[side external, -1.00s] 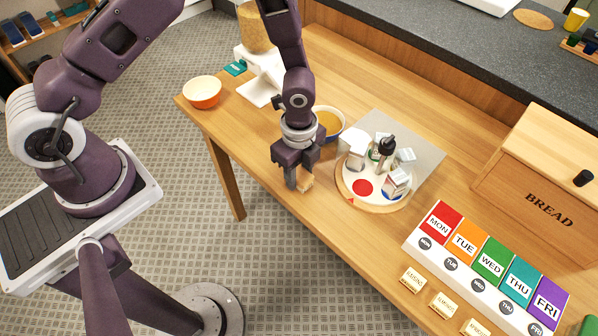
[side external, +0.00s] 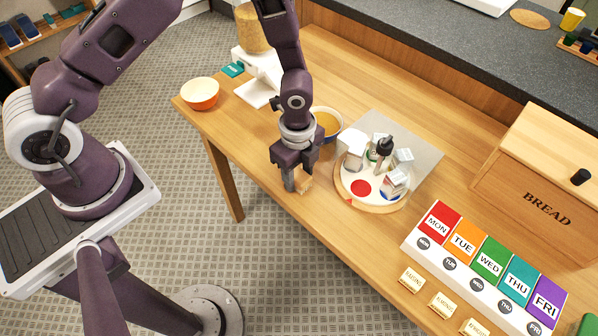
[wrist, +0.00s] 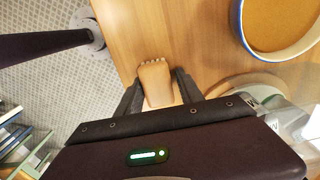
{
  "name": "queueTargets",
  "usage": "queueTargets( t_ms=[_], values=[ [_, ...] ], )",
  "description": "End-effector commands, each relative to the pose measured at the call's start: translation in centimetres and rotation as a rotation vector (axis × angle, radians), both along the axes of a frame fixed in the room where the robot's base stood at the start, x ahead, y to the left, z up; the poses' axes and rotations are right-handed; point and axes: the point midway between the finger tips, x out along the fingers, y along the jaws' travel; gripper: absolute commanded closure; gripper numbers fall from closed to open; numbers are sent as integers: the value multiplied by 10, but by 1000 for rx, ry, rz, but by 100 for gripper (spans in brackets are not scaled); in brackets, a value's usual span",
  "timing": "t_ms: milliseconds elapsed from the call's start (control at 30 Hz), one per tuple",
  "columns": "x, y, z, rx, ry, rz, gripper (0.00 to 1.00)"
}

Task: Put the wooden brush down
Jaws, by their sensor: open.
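The wooden brush (side external: 304,183) is a small pale wood piece at the front edge of the wooden table, mostly hidden under my gripper in the side view. In the wrist view the brush (wrist: 155,85) lies between my two dark fingers, its notched end toward the top. My gripper (side external: 297,182) points down around the brush, low over the table. In the wrist view my gripper (wrist: 159,84) is open, with a clear gap between the brush and the right finger; the left finger is close beside it. The brush appears to rest on the tabletop.
A bowl with tan contents (side external: 328,124) stands just behind my gripper. A round turntable (side external: 352,190) with cartons and a dark-topped bottle is close to the right. An orange bowl (side external: 201,94) sits at the far left. The weekday board (side external: 480,283) and bread box (side external: 540,190) are farther right.

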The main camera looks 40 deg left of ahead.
Motion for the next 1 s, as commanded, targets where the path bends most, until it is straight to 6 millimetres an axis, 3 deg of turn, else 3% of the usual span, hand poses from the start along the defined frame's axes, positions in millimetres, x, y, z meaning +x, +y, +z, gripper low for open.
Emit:
queueTargets(
  t_ms=[67, 433, 567, 767, 833, 933, 1000],
  values=[
    [-5, 1, 10, 4, 15, 3, 42],
    [-3, 1, 104, 2, 10, 1, 42],
    [-4, 0, 119, 3, 12, 1, 42],
    [-4, 1, 124, 4, 12, 3, 42],
    [-4, 6, 136, 15, -7, 41, 42],
    [-9, 26, 180, 47, -77, 207, 42],
    [-23, 45, 223, 60, -148, 396, 42]
  ],
)
